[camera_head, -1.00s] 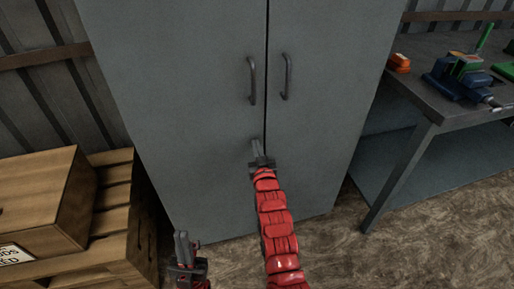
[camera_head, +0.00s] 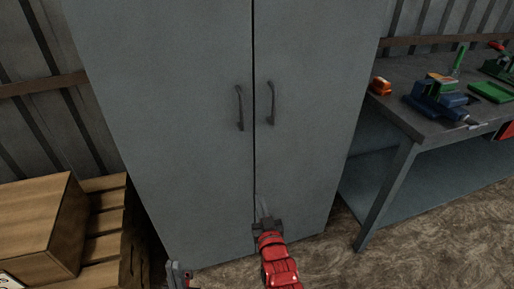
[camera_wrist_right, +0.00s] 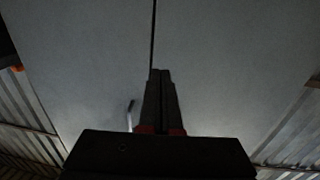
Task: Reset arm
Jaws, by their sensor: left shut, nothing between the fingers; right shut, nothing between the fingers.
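My right gripper (camera_head: 262,207) is at the end of the red arm in the head view, in front of the lower part of the grey cabinet (camera_head: 190,150). Its fingers are together and empty. In the right wrist view the shut fingers (camera_wrist_right: 160,75) point at the cabinet doors, near the seam between them. I cannot tell whether they touch the door. My left gripper (camera_head: 178,272) shows at the bottom edge of the head view, left of the right arm, shut and empty, partly cut off by the frame. Both cabinet doors are shut, with handles (camera_head: 239,107) and (camera_head: 270,103) above my right gripper.
A wooden crate (camera_head: 40,225) on pallets stands at the left, close to the cabinet. A metal workbench (camera_head: 400,105) at the right holds a blue vise (camera_head: 437,100), an orange item (camera_head: 380,86) and green tools. Bare floor lies in front of the cabinet and bench.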

